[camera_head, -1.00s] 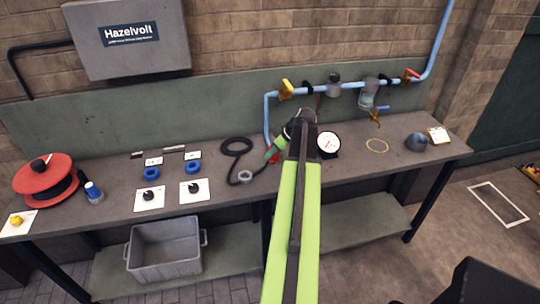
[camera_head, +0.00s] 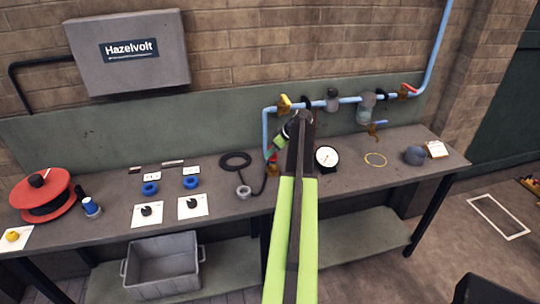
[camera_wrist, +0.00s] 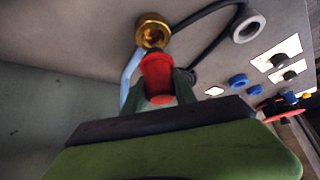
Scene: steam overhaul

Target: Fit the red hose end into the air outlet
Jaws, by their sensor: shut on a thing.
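The red hose end (camera_wrist: 158,75) is held between my gripper's jaws (camera_wrist: 160,92) in the wrist view. The gripper (camera_head: 271,152) is shut on it, low beside the blue pipe's lower end in the head view. The brass air outlet (camera_wrist: 153,30) lies straight ahead of the hose end, with its round mouth facing it. The hose end's dark, narrow nose is at the outlet's lower rim, roughly in line. I cannot tell whether it touches or has entered. In the head view, the red end (camera_head: 272,158) is small and partly hidden by the gripper.
A black hose coil (camera_head: 235,160) and grey ring (camera_head: 243,191) lie left of the gripper. A pressure gauge (camera_head: 326,157) stands close on the right. The blue pipe (camera_head: 265,130) drops beside my arm. The bench front (camera_head: 230,212) is mostly clear.

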